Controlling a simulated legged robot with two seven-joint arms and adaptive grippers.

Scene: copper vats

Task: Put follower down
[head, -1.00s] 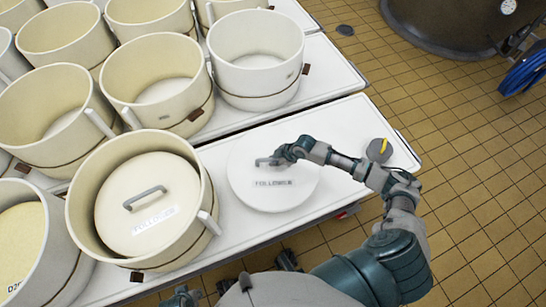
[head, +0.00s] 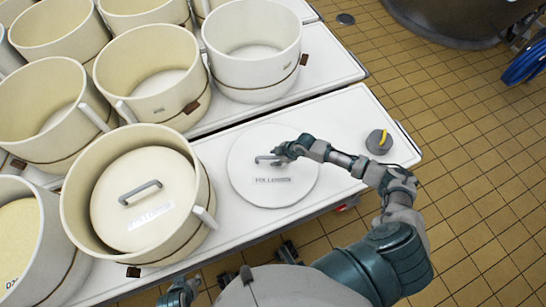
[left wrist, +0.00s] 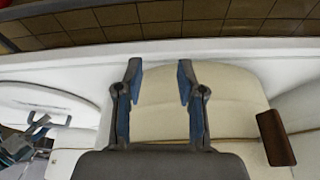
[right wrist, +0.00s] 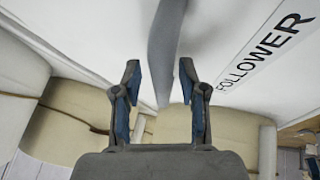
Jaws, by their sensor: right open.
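The follower (head: 245,180) is a white disc with a grey handle and a FOLLOWER label. It lies flat on the white table, right of a cream vat. My right gripper (head: 279,158) is at its handle. In the right wrist view the open fingers (right wrist: 160,85) stand either side of the grey handle (right wrist: 165,45), with the follower's white face (right wrist: 225,30) behind. My left gripper (left wrist: 158,75) is open and empty in the left wrist view, in front of a cream vat wall (left wrist: 230,100).
A vat (head: 75,205) beside the follower holds another lid with a handle (head: 130,170). Several cream vats (head: 150,70) fill the left and back. A dark disc with a yellow part (head: 379,142) sits at the table's right end. Tiled floor (head: 470,160) is clear on the right.

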